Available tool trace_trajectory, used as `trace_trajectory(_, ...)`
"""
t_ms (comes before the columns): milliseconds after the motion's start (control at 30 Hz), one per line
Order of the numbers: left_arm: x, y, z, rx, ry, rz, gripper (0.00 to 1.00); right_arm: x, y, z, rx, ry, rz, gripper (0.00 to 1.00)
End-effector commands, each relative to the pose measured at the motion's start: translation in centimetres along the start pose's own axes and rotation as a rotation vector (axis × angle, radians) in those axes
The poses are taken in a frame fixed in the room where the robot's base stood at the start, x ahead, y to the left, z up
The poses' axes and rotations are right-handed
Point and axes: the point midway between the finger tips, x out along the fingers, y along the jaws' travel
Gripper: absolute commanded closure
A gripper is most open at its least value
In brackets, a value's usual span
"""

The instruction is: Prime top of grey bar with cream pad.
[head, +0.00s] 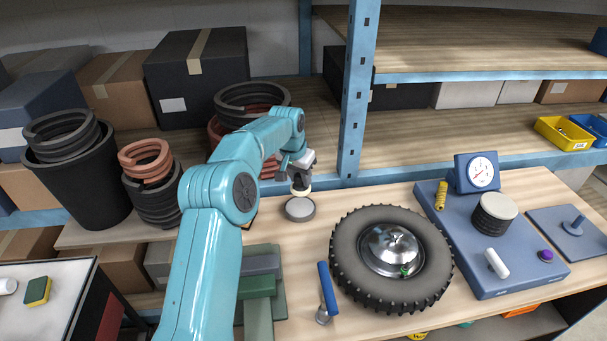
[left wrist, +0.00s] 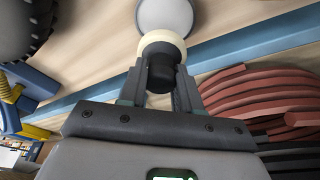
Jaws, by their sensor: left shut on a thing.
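My left gripper (head: 297,176) is shut on the dark handle of the cream pad (head: 301,192). The pad faces down, close to a round grey disc (head: 299,209) on the bench; I cannot tell whether they touch. In the left wrist view, the cream pad (left wrist: 162,42) sits at the end of the black handle between the fingers (left wrist: 160,78), with the grey disc (left wrist: 166,14) just beyond it. The grey bar (head: 262,264) lies beside green bars at the lower left of the bench, partly hidden by my left arm. My right gripper is not in view.
A tyre (head: 345,250) with a metal hub lies right of the disc. A blue-handled tool (head: 328,287) lies between tyre and bars. A blue shelf post (head: 356,95) rises behind the gripper. A blue board (head: 475,255) with a gauge stands at the right.

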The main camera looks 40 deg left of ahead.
Motion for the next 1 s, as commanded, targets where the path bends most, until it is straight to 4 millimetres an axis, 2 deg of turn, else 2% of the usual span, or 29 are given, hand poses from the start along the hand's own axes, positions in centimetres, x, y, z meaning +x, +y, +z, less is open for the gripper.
trace_trajectory(500,5.1,-0.3,1.6,0.0,-0.001,0.001,0.91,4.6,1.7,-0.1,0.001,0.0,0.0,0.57)
trace_trajectory(1000,5.6,-0.1,1.4,0.001,0.0,0.001,0.91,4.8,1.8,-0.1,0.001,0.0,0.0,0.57)
